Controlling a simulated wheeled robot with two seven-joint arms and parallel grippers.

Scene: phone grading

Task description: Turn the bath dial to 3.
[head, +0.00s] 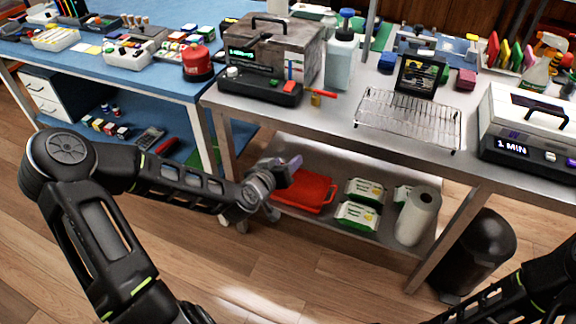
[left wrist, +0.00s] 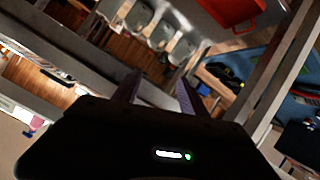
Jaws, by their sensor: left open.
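A white boxy appliance (head: 531,118) with a dark lid handle stands at the right end of the metal table; it appears to be the bath. Its display (head: 512,148) reads "1 MIN". A small round knob (head: 551,156), likely the dial, sits right of the display; its pointer is too small to read. My left gripper (head: 290,168) is low at the table's front, near the lower shelf and far left of the appliance. Its fingers (left wrist: 158,90) are apart and empty in the left wrist view. My right arm enters at bottom right; its gripper is out of frame.
A grey metal box (head: 305,60) with a dark control base and lit display stands at the table's left. A wire rack (head: 408,120) lies between it and the white appliance. A red tray (head: 305,192) and paper roll (head: 417,217) are on the lower shelf. A dark bin (head: 482,250) stands right.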

